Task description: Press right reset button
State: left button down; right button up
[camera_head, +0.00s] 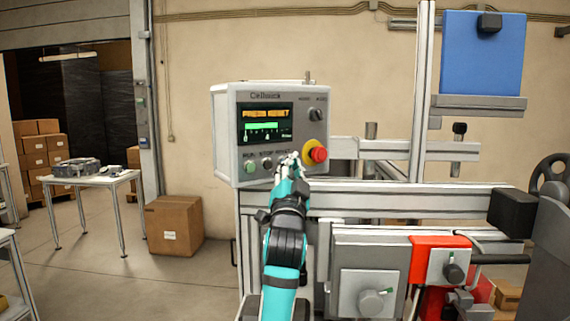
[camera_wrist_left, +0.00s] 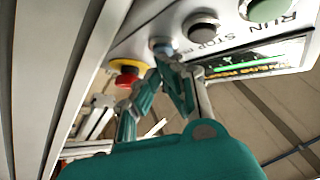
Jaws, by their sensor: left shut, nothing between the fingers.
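A light-grey control box (camera_head: 225,135) stands at the centre, with a screen (camera_head: 265,122) on its front. Below the screen are a green RUN button (camera_head: 249,167), a dark STOP button (camera_head: 267,163) and a reset button mostly hidden behind my gripper. In the left wrist view the reset button (camera_wrist_left: 161,44) shows as a small bluish cap beside the STOP button (camera_wrist_left: 203,28). My left gripper (camera_head: 291,160) is shut and empty, its fingertips (camera_wrist_left: 167,61) right at the reset button. I cannot tell whether they touch it. My right gripper is not in view.
A red emergency knob on a yellow base (camera_head: 316,153) sits close to the right of my gripper; it also shows in the wrist view (camera_wrist_left: 127,76). Metal frame rails (camera_head: 400,199) run below and right of the box. A cardboard box (camera_head: 174,225) stands on the floor left.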

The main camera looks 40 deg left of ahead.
pick_arm(q)
jog(key=shift+w+a, duration=0.1)
jog(key=shift+a, duration=0.1)
jog(key=shift+d, duration=0.15)
dwell(0.5)
jog(key=shift+s+d, duration=0.3)
jog(key=shift+d, duration=0.3)
jog(key=d, duration=0.1)
jog(key=s+d, duration=0.1)
jog(key=d, duration=0.2)
jog(key=shift+s+d, duration=0.35)
jog(key=shift+f, duration=0.1)
dwell(0.6)
